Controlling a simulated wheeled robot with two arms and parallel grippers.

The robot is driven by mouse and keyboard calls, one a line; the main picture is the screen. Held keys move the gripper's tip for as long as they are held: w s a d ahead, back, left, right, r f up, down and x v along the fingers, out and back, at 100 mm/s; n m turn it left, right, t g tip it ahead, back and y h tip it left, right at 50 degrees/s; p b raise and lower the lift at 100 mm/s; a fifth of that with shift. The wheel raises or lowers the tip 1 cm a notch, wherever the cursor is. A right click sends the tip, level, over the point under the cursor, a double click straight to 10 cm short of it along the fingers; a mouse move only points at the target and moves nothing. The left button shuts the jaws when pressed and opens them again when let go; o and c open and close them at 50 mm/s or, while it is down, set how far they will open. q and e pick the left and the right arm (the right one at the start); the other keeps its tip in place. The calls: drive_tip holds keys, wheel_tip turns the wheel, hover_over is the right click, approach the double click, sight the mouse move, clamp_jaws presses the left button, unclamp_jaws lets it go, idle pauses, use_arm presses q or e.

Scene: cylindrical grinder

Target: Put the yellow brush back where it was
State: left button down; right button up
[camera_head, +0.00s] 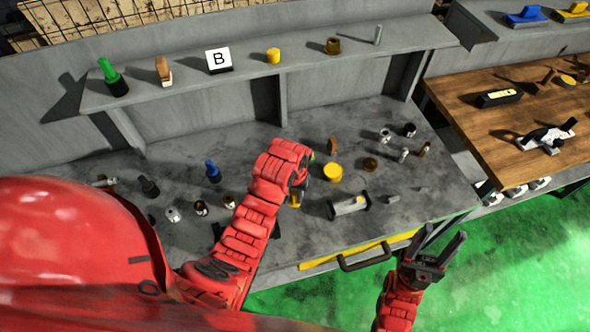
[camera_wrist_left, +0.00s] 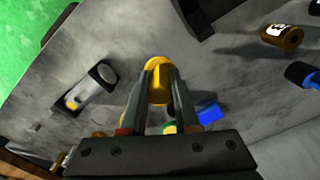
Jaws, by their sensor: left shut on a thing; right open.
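My left gripper (camera_wrist_left: 155,85) is shut on a yellow rounded piece, the yellow brush (camera_wrist_left: 157,68), which shows between its fingers in the left wrist view. In the head view its yellow end (camera_head: 295,198) shows just below my left wrist, over the grey worktop (camera_head: 240,235). Its bristles cannot be made out, and much of my left gripper is hidden by the wrist in the head view. I cannot tell whether the brush touches the worktop. My right gripper (camera_head: 445,236) is open and empty, in front of the worktop's front edge.
A grey and black block (camera_head: 349,206), a yellow cylinder (camera_head: 332,173) and a brown piece (camera_head: 333,146) stand close to the right. A blue-topped piece (camera_head: 212,171) is to the left. The raised shelf (camera_head: 200,82) behind holds several items. The front middle worktop is clearer.

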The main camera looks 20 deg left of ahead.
use_arm(q)
drive_tip(key=w+a+b, duration=0.1)
drive_tip(key=w+b, duration=0.2)
drive_tip(key=w+a+f+b, duration=0.1)
drive_tip(key=w+b, duration=0.3)
drive_tip(key=w+a+b, duration=0.1)
drive_tip(key=w+b, duration=0.2)
drive_tip(key=w, duration=0.1)
drive_tip(key=shift+w+a+f, duration=0.1)
drive_tip(key=shift+a+f, duration=0.05)
drive_tip(key=shift+a, duration=0.05)
drive_tip(key=shift+w+a+b, duration=0.25)
drive_tip(key=shift+w+b, duration=0.15)
drive_tip(key=shift+w, duration=0.35)
wheel_tip(320, 180, down, 3)
drive_tip(key=shift+f+p, duration=0.2)
drive_tip(key=shift+p, duration=1.05)
drive_tip(key=shift+w+f, duration=0.1)
